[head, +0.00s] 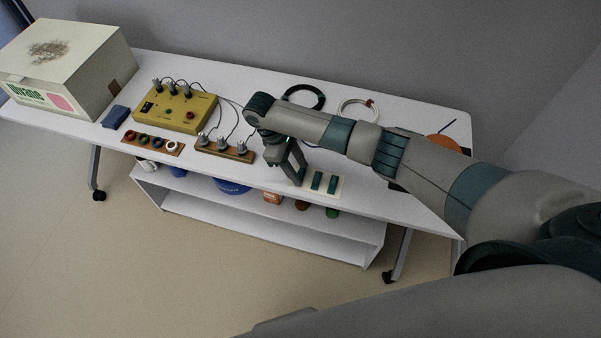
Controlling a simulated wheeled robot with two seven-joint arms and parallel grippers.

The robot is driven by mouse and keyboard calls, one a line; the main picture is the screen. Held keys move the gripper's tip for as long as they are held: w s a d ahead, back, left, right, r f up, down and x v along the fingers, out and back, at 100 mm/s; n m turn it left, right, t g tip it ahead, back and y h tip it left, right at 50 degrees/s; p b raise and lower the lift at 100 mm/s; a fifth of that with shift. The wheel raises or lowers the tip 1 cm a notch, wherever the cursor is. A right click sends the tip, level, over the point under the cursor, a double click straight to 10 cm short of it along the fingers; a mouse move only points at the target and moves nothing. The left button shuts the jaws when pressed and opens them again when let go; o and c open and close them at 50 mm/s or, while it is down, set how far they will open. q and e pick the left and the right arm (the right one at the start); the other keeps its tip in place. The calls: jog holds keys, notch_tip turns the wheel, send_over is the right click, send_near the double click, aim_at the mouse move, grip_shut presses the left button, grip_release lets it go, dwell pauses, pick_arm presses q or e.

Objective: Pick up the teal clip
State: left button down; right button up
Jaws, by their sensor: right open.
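Two small dark teal pieces that look like clips stand side by side on a pale cream board (325,195): a left teal clip (317,181) and a right teal clip (332,184). The board lies near the front edge of the white table. My right gripper (291,170) points down just left of the clips, its jaws open, with a finger close to the board's left end. I cannot tell whether it touches anything, and it may hide part of the board. No clip shows between the fingers. My left gripper is not in view.
Left of my gripper are a wooden strip with plugs (226,151), a yellow box with knobs (176,108), a strip of coloured rings (152,145), a blue block (115,117) and a large carton (68,65). Cable coils (303,97) and an orange disc (443,143) lie behind my arm.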

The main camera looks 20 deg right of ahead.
aim_at(300, 172)
dwell(0.3)
jog(key=c, duration=1)
jog(key=shift+r, duration=0.1)
jog(key=shift+r, duration=0.45)
jog(key=r, duration=0.3)
jog(key=shift+s+d+r+b, duration=0.15)
jog(key=shift+s+r+b, duration=0.05)
jog(key=shift+r+b, duration=0.15)
jog(key=s+d+r, duration=0.1)
jog(key=s+r, duration=0.1)
jog(key=s, duration=0.1)
jog(key=s+d+r+p, duration=0.1)
jog(key=s+d+r, duration=0.1)
jog(key=s, duration=0.1)
jog(key=s+d+r, duration=0.1)
jog(key=s+r, duration=0.1)
jog(key=s, duration=0.2)
jog(key=shift+s+d+r+p, duration=0.1)
jog(key=shift+d+r+p, duration=0.05)
jog(key=shift+d+p, duration=0.15)
